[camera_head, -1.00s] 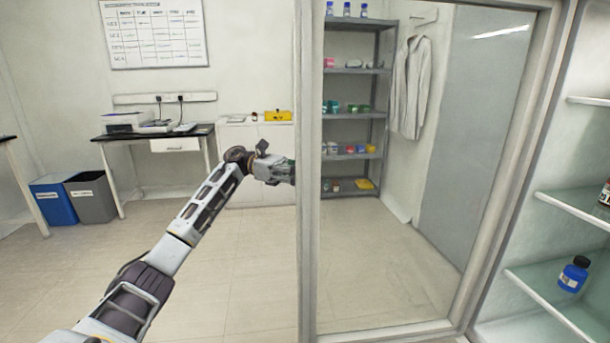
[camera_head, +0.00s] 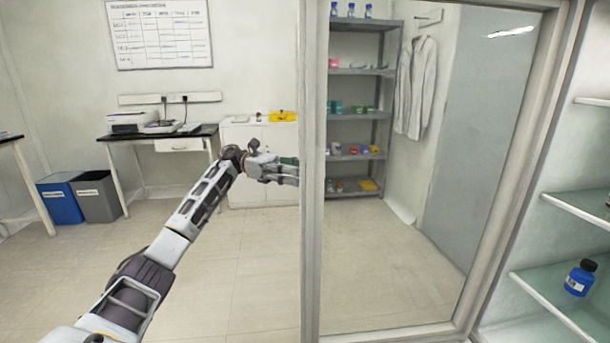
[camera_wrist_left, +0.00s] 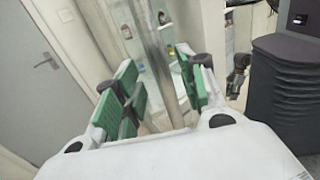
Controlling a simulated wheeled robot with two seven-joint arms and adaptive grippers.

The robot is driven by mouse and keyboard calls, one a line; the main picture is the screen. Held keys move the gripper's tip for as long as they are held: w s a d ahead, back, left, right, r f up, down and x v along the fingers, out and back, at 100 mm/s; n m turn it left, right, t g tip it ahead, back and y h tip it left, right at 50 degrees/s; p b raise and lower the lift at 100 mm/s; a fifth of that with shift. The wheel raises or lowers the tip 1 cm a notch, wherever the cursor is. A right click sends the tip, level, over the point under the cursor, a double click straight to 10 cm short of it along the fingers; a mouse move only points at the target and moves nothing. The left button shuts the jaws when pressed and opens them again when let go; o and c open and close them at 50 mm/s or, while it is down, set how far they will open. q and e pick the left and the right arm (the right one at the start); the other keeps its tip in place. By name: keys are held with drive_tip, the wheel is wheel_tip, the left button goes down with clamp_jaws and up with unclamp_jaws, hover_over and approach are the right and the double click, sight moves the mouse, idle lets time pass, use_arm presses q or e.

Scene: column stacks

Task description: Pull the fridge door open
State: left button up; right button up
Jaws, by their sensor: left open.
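The fridge door (camera_head: 312,250) is a tall glass panel in a pale frame. It stands swung open, with the fridge shelves showing to its right. My left gripper (camera_head: 288,170) is at the door's left upright, about mid-height in the picture. In the left wrist view its green-padded fingers (camera_wrist_left: 157,60) are spread apart, with a pale vertical bar (camera_wrist_left: 158,50) of the door between them. I cannot tell whether that bar is the handle or the frame edge, or whether a finger touches it.
Fridge shelves (camera_head: 545,295) at the right hold a blue bottle (camera_head: 580,278). A shelving rack (camera_head: 358,72) and a white coat (camera_head: 414,88) show through the glass. A desk (camera_head: 165,137), bins (camera_head: 96,196) and a low cabinet (camera_head: 240,135) stand behind. The floor left of the door is clear.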

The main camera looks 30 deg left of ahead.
use_arm(q)
drive_tip(key=a, duration=0.7)
drive_tip(key=shift+s+a, duration=0.35)
drive_tip(key=shift+a, duration=0.05)
idle(0.5)
